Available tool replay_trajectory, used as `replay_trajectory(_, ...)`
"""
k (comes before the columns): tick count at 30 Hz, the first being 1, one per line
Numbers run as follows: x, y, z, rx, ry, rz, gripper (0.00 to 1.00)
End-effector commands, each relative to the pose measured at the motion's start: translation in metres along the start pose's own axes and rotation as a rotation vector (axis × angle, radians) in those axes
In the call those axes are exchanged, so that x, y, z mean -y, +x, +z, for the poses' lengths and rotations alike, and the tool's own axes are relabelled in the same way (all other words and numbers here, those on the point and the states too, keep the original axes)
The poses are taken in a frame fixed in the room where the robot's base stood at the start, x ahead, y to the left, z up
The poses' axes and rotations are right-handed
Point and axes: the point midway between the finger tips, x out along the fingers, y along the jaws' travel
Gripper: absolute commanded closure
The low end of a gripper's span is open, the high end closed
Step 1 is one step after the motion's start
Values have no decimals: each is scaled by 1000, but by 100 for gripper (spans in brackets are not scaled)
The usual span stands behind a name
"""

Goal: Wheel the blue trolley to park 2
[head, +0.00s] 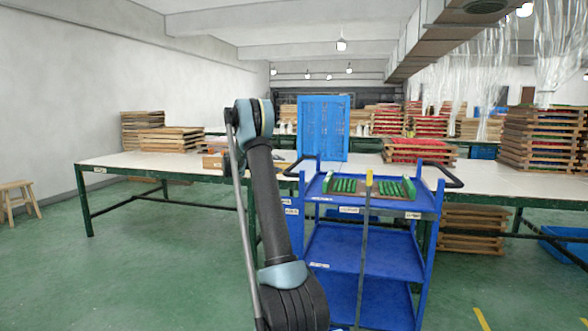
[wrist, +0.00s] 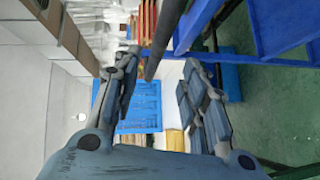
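The blue trolley (head: 365,250) stands right of centre in the head view, in front of the long table. It has three shelves and a dark handle at each top side. Its top shelf holds a dark board with green pieces (head: 372,187). In the wrist view my gripper (wrist: 160,62) is open. A dark bar (wrist: 166,45), which looks like the trolley's left handle, shows between its fingers. I cannot tell whether they touch it. No park 2 label is readable.
The long white-topped table (head: 125,163) runs behind the trolley, carrying stacks of wooden trays (head: 540,140) and a blue upright panel (head: 323,115). A wooden stool (head: 18,198) stands far left. Yellow floor marks (head: 482,319) show at lower right. Green floor is clear at the left front.

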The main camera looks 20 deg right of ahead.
Motion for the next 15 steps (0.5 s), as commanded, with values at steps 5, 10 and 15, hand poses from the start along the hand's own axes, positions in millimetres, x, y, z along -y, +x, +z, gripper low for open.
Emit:
replay_trajectory(5,0,34,1,3,0,0,60)
replay_trajectory(10,0,64,1,3,0,0,60)
replay_trajectory(15,0,90,1,2,0,0,60)
